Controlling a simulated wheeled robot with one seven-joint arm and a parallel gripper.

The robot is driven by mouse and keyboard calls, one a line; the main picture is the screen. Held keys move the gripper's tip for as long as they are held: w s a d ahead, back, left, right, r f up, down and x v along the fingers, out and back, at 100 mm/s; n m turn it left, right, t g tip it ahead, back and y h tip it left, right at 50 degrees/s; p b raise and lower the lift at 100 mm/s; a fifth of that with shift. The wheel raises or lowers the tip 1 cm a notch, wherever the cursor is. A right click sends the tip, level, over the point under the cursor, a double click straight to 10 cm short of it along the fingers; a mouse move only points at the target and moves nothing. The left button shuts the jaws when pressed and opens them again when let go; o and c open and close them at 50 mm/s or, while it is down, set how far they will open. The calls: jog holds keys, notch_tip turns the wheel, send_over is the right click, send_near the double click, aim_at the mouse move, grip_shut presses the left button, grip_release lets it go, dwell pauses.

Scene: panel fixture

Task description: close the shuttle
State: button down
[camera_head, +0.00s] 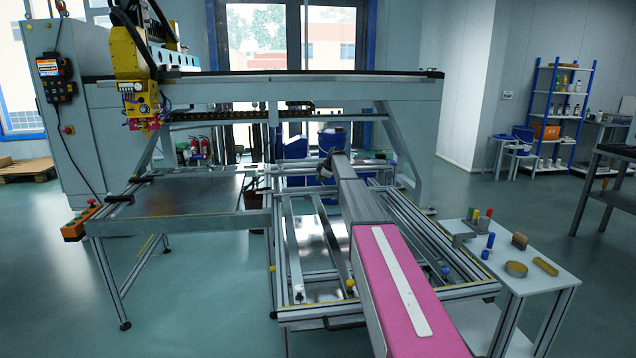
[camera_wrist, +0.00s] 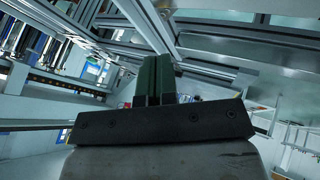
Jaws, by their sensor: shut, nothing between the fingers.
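The shuttle appears to be the aluminium frame (camera_head: 281,257) with rails at the centre right of the machine. It sits out toward the front, with a black handle (camera_head: 343,323) on its near edge. My pink and grey arm lies across it and hides part of its middle and right side. My gripper (camera_head: 327,166) is at the arm's far end, over the back of the frame; it is small and dark there. In the wrist view my gripper's dark green fingers (camera_wrist: 154,80) are together and empty, below metal profiles. I cannot tell whether they touch any.
A flat metal table (camera_head: 185,203) stands left of the frame, with a control box (camera_head: 80,222) at its corner. A yellow machine head (camera_head: 140,95) hangs from the gantry (camera_head: 290,88). A small side table (camera_head: 540,277) with tools stands close right. Floor is clear at left.

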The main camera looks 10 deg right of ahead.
aim_at(308, 190)
jog(key=x, duration=1)
jog(key=w, duration=0.3)
jog(key=shift+r, duration=0.25)
jog(key=shift+w, duration=0.35)
jog(key=shift+a, duration=0.1)
